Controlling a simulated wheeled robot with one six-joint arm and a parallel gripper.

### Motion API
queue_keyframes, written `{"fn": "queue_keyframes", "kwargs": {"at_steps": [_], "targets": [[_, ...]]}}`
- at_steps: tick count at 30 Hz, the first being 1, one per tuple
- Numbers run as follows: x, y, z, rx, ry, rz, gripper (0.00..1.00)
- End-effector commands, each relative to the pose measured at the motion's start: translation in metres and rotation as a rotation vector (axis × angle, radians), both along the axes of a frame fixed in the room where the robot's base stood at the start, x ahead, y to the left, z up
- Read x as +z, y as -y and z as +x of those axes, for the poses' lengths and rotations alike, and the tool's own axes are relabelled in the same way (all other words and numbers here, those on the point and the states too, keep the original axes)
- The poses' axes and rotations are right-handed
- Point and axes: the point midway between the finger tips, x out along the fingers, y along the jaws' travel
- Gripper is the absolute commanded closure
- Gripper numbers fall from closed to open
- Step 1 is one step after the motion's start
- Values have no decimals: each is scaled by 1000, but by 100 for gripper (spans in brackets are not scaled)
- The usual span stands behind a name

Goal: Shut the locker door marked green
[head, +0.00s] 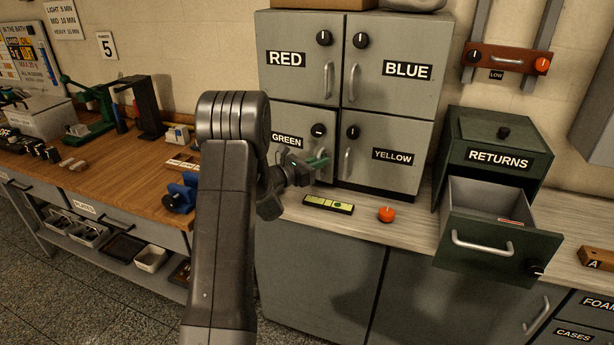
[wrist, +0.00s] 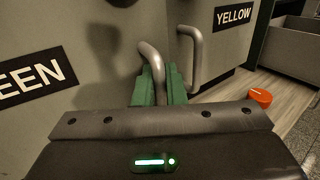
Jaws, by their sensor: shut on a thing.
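The grey locker door marked GREEN (head: 288,117) is at the lower left of the locker block, and its label shows at the left in the wrist view (wrist: 35,78). My gripper (head: 316,163) is at the right side of the GREEN door. In the wrist view its green fingers (wrist: 160,85) are shut on the door's curved metal handle (wrist: 152,58).
The YELLOW door (head: 385,160) with its own handle (wrist: 192,60) is just to the right. A level (head: 328,204) and an orange knob (head: 386,214) lie on the counter below. The RETURNS drawer (head: 490,235) stands open at the right.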

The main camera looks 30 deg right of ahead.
Motion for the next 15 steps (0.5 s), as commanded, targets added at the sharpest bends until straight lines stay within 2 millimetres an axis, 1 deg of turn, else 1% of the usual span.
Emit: {"fn": "queue_keyframes", "kwargs": {"at_steps": [1, 6, 15], "targets": [[-2, 7, 2, -1, 3, -1, 100], [-2, 19, 8, 0, 2, 0, 100], [0, 27, 12, 0, 1, 0, 100]]}}
